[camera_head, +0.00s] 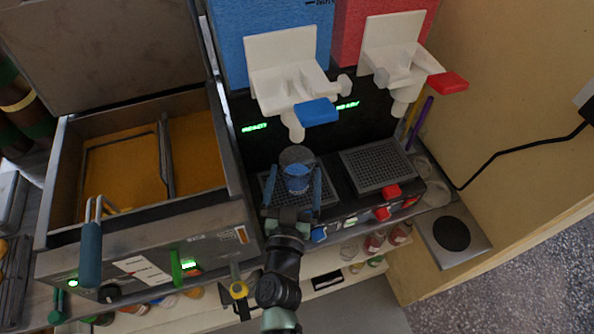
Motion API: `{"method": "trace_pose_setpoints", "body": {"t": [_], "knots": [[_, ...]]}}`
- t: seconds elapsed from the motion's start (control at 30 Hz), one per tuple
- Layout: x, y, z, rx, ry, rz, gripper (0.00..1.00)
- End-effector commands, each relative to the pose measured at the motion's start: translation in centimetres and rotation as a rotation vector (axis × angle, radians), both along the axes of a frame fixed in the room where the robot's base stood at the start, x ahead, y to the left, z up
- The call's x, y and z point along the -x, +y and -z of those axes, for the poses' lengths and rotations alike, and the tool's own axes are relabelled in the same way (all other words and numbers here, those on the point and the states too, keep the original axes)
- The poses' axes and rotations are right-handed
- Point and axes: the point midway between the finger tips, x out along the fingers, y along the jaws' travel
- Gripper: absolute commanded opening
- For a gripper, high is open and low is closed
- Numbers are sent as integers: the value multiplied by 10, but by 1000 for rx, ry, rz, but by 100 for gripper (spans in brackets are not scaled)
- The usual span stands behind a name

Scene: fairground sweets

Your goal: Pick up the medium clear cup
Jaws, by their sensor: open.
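A clear cup (297,170) with blue contents stands on the left drip grate, below the nozzle of the blue slush dispenser (285,70). I cannot tell its size class from this view alone. My gripper (293,184) reaches in from the front, open, with one finger on each side of the cup. Whether the fingers touch the cup is not clear. The lower part of the cup is partly hidden by the gripper.
A red dispenser (400,62) and an empty right grate (380,165) stand to the right. A fryer with orange oil (120,165) and a blue-handled basket (90,250) is at the left. A plate with a black disc (451,233) lies at the right.

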Motion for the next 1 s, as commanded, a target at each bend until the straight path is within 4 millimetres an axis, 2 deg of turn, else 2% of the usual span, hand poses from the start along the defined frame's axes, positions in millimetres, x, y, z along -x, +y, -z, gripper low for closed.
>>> {"method": "trace_pose_setpoints", "body": {"t": [0.03, 0.2, 0.5, 0.9, 1.0], "knots": [[-9, -2, -4, 1, -3, 0, 100], [-26, -4, -2, 1, -1, -1, 100], [-29, -4, -1, 1, 1, -1, 100], [-29, -4, -1, 1, 1, 0, 28], [-29, -4, -2, 1, -1, 0, 14]]}}
